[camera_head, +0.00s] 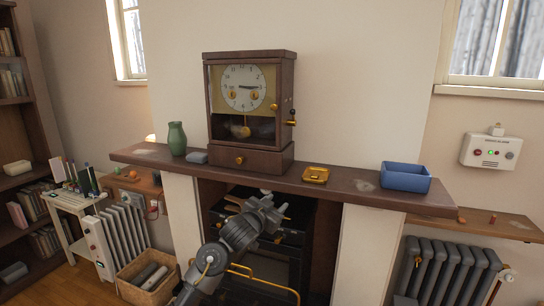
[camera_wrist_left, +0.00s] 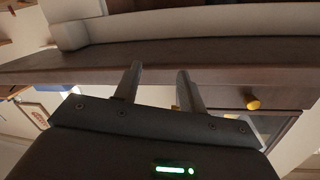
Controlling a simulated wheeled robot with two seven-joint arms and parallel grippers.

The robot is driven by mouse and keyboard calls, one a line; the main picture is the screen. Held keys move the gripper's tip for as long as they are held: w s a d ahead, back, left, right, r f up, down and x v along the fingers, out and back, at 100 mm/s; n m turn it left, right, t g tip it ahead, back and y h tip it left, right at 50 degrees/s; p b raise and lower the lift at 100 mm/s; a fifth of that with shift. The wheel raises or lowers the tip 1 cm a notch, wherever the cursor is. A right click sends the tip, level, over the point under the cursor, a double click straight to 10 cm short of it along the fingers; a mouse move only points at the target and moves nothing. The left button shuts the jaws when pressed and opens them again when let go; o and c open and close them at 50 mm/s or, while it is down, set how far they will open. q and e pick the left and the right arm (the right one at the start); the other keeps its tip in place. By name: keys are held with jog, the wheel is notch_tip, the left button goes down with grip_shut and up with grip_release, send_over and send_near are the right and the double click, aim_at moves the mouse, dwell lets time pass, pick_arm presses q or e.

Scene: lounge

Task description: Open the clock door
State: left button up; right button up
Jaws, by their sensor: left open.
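The clock (camera_head: 248,100) stands upright on the mantel, a dark wooden case with a white dial and a glazed front door (camera_head: 241,128) that looks shut. A small brass knob (camera_head: 276,107) sits at the door's right edge, and more brass parts (camera_head: 291,123) stick out of the case's right side. A drawer with a round brass knob (camera_head: 239,160) is in its base. My left gripper (camera_head: 274,204) is below the mantel, in front of the stove, apart from the clock. In the left wrist view its fingers (camera_wrist_left: 157,78) are spread and empty. My right gripper is not in view.
The brown mantel (camera_head: 333,186) bears a green vase (camera_head: 177,139), a grey-blue block (camera_head: 197,157), a brass dish (camera_head: 316,174) and a blue tray (camera_head: 405,178). Its front edge overhangs my left gripper. A dark stove (camera_head: 285,240) with brass rails is below.

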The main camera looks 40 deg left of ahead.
aim_at(273, 108)
pick_arm(q)
jog(key=s+a+r+t+y, duration=0.1)
jog(key=s+a+r+t, duration=0.15)
jog(key=r, duration=0.95)
jog(key=s+a+r+t, duration=0.1)
jog(key=s+r+t, duration=0.15)
jog(key=r, duration=0.95)
jog(key=p+x, duration=0.3)
jog(key=x, duration=0.7)
jog(key=shift+w+a+r, duration=0.1)
jog(key=shift+w+r, duration=0.1)
jog(key=shift+r, duration=0.05)
jog(key=shift+w, duration=0.4)
grip_shut()
